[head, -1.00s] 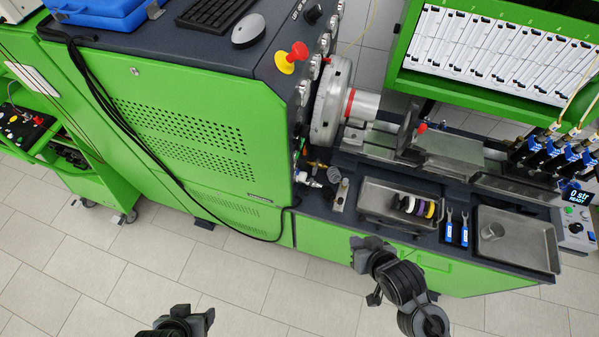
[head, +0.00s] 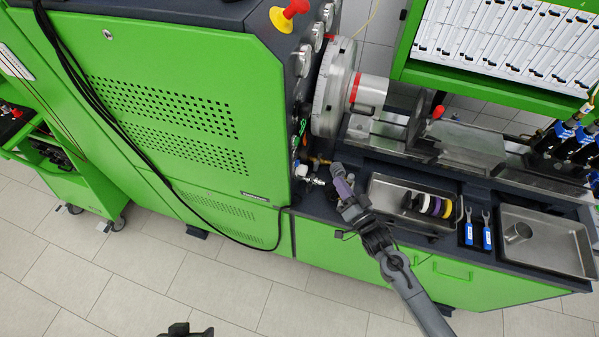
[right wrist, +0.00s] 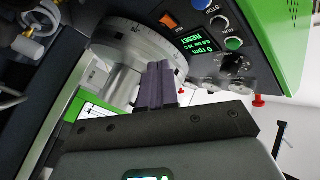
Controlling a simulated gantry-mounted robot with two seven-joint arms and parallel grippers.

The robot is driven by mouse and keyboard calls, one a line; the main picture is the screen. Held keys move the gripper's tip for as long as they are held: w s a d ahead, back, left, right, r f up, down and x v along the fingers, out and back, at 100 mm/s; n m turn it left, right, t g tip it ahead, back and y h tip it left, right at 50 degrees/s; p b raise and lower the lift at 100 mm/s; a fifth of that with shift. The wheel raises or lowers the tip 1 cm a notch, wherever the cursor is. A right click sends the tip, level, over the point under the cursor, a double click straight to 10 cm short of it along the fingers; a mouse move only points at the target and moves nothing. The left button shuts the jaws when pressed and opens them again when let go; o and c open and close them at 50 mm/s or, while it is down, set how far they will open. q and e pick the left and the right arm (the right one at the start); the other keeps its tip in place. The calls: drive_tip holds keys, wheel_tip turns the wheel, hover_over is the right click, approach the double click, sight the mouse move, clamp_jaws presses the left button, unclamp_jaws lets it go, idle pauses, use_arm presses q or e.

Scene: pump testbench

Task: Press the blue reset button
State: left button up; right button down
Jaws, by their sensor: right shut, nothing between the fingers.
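The control panel (right wrist: 215,45) with the buttons shows at the top right of the right wrist view. Its green-lit display (right wrist: 197,48) carries the word RESET. I cannot read a reset label on the button. My right gripper (head: 338,174) is shut and empty, in front of the machine near the chuck. Its closed fingers (right wrist: 159,84) are apart from the panel. My left gripper (head: 186,331) is only partly in view at the bottom edge.
The round chuck (head: 331,92) is close to my right gripper. An orange switch (right wrist: 168,20) and a dark knob (right wrist: 235,64) are on the panel. A red mushroom knob (head: 290,14) tops the cabinet. A tray of rings (head: 385,190) lies right of my right gripper.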

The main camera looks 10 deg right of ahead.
sight(297, 163)
drive_tip(key=shift+w+d+r+t+b, duration=0.1)
drive_tip(key=shift+w+r+t+b, duration=0.25)
drive_tip(key=shift+w+r, duration=0.6)
drive_tip(key=shift+w+f, duration=0.1)
drive_tip(key=w+a+b, duration=0.3)
drive_tip(key=w+a, duration=0.1)
drive_tip(key=a, duration=0.3)
drive_tip(key=shift+w+a, duration=0.25)
drive_tip(key=shift+a, duration=0.05)
drive_tip(key=shift+w+a, duration=0.1)
drive_tip(key=shift+a, duration=0.05)
idle(1.7)
drive_tip(key=shift+w+a, duration=0.15)
drive_tip(key=shift+a, duration=0.1)
